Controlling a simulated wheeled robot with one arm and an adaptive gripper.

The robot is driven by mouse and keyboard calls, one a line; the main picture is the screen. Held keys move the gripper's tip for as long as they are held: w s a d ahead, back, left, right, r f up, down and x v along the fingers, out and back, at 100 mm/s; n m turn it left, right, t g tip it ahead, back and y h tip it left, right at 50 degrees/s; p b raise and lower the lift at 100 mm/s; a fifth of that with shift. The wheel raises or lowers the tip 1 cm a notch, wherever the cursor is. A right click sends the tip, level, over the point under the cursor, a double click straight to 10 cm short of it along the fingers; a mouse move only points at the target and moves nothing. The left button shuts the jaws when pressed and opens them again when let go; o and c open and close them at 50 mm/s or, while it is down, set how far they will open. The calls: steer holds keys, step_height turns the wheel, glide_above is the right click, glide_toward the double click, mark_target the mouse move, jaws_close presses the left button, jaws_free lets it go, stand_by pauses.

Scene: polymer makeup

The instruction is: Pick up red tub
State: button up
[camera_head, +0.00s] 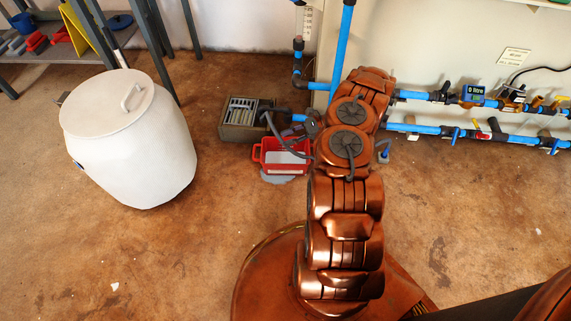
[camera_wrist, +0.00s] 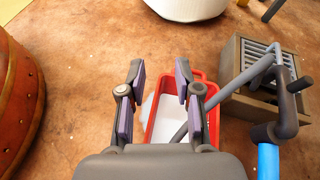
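The red tub (camera_head: 290,169) stands low near the wall pipes in the head view, with a white inside. In the wrist view its red rim (camera_wrist: 152,115) shows between and beyond my fingers, mostly toward the right finger. My gripper (camera_wrist: 160,80) is open, with purple pads apart and nothing held between them. In the head view my gripper (camera_head: 307,128) is over the right back part of the tub and partly hidden by my arm. I cannot tell how high the fingertips are above the rim.
A grey drain box with a grate (camera_head: 238,131) stands just behind and left of the tub, with a grey pipe beside it. A grey round piece (camera_head: 277,179) lies under the tub. A large white barrel (camera_head: 130,145) stands left. Blue pipes (camera_head: 415,129) run along the right wall. Floor in front is clear.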

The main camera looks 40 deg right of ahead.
steer(key=s+d+f+m+t+h+b, duration=0.1)
steer(key=s+d+f+m+b, duration=0.15)
steer(key=f, duration=0.45)
steer(key=s+d+f+m+t+b, duration=0.1)
steer(key=s+d+f, duration=0.2)
steer(key=f, duration=0.4)
steer(key=shift+w+r+b+x, duration=0.15)
steer(key=shift+b+x, duration=0.75)
steer(key=shift+x, duration=0.85)
steer(key=shift+w+r+b+x, duration=0.15)
steer(key=shift+b+x, duration=0.75)
steer(key=shift+x, duration=0.9)
steer(key=shift+w, duration=0.25)
steer(key=shift+c, duration=0.3)
jaws_close()
